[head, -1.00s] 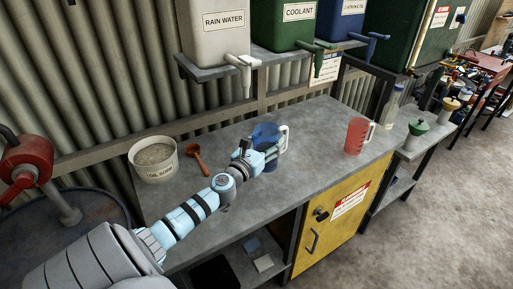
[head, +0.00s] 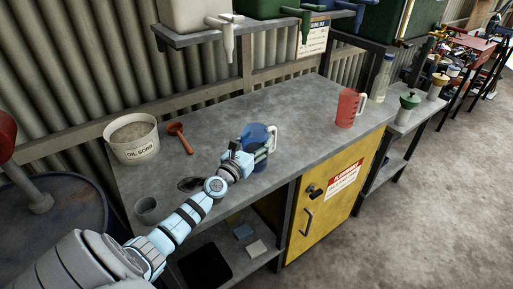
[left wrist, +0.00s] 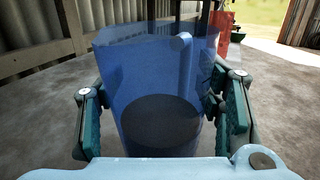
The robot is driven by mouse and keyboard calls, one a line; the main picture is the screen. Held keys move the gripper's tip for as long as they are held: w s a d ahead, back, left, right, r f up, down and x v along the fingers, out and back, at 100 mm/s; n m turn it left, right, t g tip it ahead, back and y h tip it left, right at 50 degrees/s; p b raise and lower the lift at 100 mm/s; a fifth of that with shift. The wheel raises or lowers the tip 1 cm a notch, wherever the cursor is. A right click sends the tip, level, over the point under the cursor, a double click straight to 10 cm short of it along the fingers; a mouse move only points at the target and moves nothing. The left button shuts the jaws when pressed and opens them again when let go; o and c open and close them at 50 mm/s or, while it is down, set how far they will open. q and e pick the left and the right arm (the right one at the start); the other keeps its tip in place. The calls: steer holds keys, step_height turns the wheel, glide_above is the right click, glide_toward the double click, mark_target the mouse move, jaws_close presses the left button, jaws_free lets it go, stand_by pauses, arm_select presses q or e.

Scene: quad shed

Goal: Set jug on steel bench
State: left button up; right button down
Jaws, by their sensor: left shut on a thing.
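A see-through blue jug (head: 262,133) with a white handle is over the front part of the grey steel bench (head: 225,112). My left gripper (head: 248,160) is shut on it. In the left wrist view the jug (left wrist: 160,75) stands upright between the two teal finger pads (left wrist: 160,112), with a dark round patch low inside; I cannot tell if that is liquid or its base. The gripper and arm hide part of the jug's lower side, so I cannot tell whether its base touches the bench. My right gripper is not in view.
A red jug (head: 348,108) stands at the bench's right end. An oil-sorb bucket (head: 133,148), a red scoop (head: 180,138) and a grey cup (head: 147,209) are on the left. Taps (head: 228,40) hang from a shelf behind. The bench between the blue and red jugs is clear.

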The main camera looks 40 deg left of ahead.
arm_select(q)
steer(key=shift+f, duration=0.1)
steer(key=o, duration=1.6)
steer(key=shift+o, duration=0.8)
steer(key=shift+r, duration=0.35)
steer(key=s+d, duration=0.1)
steer(key=s, duration=1.1)
steer(key=shift+d+f, duration=0.3)
steer(key=shift+f, duration=0.05)
